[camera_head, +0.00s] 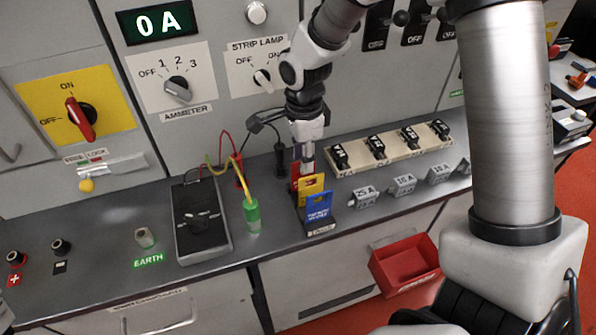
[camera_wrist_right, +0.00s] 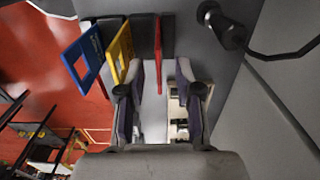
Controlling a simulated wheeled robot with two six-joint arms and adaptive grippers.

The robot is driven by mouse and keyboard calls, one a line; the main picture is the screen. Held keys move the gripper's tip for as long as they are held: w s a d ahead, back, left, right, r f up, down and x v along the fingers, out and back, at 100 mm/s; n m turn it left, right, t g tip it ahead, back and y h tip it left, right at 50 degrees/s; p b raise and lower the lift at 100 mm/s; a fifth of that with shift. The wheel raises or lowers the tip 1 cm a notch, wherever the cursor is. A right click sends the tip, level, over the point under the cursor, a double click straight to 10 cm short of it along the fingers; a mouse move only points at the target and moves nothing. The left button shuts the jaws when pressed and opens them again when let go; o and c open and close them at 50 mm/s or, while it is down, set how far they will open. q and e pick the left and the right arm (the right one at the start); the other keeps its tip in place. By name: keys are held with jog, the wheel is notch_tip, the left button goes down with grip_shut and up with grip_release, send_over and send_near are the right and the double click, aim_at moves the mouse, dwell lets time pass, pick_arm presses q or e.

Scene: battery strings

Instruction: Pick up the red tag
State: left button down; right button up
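The red tag (camera_head: 294,172) stands upright in a holder (camera_head: 320,231) on the counter, behind a yellow tag (camera_head: 311,184) and a blue tag (camera_head: 319,206). My right gripper (camera_head: 306,164) points down at the red tag, which it partly hides. In the right wrist view the red tag (camera_wrist_right: 158,52) shows edge-on between the spread fingers (camera_wrist_right: 160,78), with gaps on both sides. The yellow tag (camera_wrist_right: 122,52) and blue tag (camera_wrist_right: 83,58) lie outside the left finger. My left gripper is not in view.
A black meter box (camera_head: 201,238) with leads and a green-ended probe (camera_head: 251,215) stand left of the tags. Several labelled grey blocks (camera_head: 366,197) and a cream fuse strip (camera_head: 392,149) are to the right. A red bin (camera_head: 404,265) hangs on the front.

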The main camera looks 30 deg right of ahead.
notch_tip(320, 180, down, 6)
jog(key=shift+w+r+p, duration=0.1)
jog(key=shift+p, duration=0.45)
jog(key=shift+s+r, duration=0.1)
jog(key=shift+s, duration=0.1)
jog(key=shift+c, duration=0.7)
grip_shut()
jog(key=shift+r, duration=0.1)
notch_tip(320, 180, up, 10)
jog(key=shift+f+b, duration=0.25)
jog(key=shift+b, duration=0.2)
jog(key=shift+r, duration=0.15)
